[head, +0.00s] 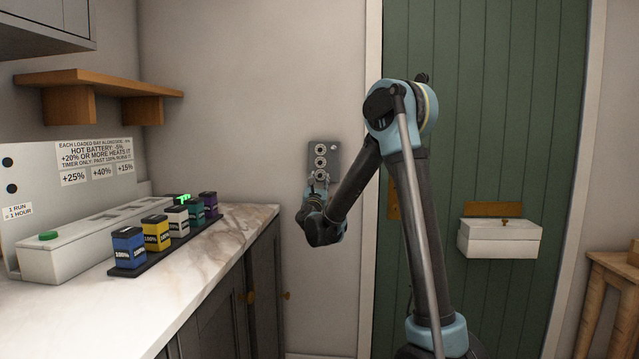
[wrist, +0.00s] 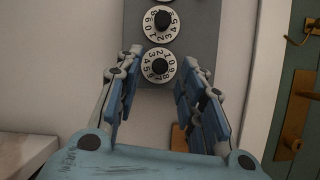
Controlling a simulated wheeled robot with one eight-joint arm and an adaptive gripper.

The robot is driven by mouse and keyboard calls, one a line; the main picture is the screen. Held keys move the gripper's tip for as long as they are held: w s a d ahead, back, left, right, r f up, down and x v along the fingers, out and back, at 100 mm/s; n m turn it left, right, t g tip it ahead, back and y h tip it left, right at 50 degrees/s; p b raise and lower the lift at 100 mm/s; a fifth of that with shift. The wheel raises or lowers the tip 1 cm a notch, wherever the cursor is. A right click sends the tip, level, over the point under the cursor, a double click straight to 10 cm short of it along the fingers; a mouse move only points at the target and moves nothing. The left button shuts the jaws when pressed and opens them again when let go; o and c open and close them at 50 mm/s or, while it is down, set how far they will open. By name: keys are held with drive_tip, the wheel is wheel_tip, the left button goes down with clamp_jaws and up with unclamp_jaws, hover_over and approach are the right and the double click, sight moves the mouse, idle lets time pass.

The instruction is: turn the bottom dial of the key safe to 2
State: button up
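The key safe (head: 335,165) is a grey plate on the wall left of the green door, with white dials in a column. In the wrist view its bottom dial (wrist: 159,65) has a black knob and a white ring of digits; digits around 2 and 1 seem to be near the top, but I cannot tell the exact setting. A second dial (wrist: 162,21) is above it. My gripper (wrist: 163,63) is open, with one finger on each side of the bottom dial and visible gaps. In the head view my gripper (head: 318,186) partly hides the bottom of the safe.
A marble counter (head: 215,250) with a battery rack (head: 170,248) and a white charger (head: 85,243) is at left. A wooden shelf (head: 110,80) is above. The green door (head: 480,120) with a white box (head: 500,239) is at right. A brass handle (wrist: 296,115) shows at right.

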drive_tip(key=v, duration=0.9)
drive_tip(key=shift+s+f, duration=0.15)
drive_tip(key=shift+s, duration=0.25)
drive_tip(key=s+d+f+m+g+h, duration=0.2)
drive_tip(key=s+d+m+g, duration=0.3)
drive_tip(key=d, duration=0.5)
drive_tip(key=s+d+f+m+g+h, duration=0.3)
drive_tip(key=d+m, duration=0.5)
drive_tip(key=d, duration=0.3)
drive_tip(key=s+d+f+m+g+h, duration=0.2)
drive_tip(key=s+d+m+g, duration=0.3)
drive_tip(key=d, duration=0.5)
drive_tip(key=s+d+f+m+g+y, duration=0.1)
drive_tip(key=s+f+m+g+y, duration=0.2)
drive_tip(key=s+f+m, duration=0.6)
drive_tip(key=s+d+f+m+g+y, duration=0.1)
drive_tip(key=s+f+m+g+y, duration=0.3)
drive_tip(key=s, duration=0.9)
drive_tip(key=s+a+f+m+y, duration=0.1)
drive_tip(key=s+a+f+m, duration=0.1)
drive_tip(key=s+a+f, duration=0.3)
drive_tip(key=shift+s+y, duration=0.3)
drive_tip(key=shift+s, duration=0.8)
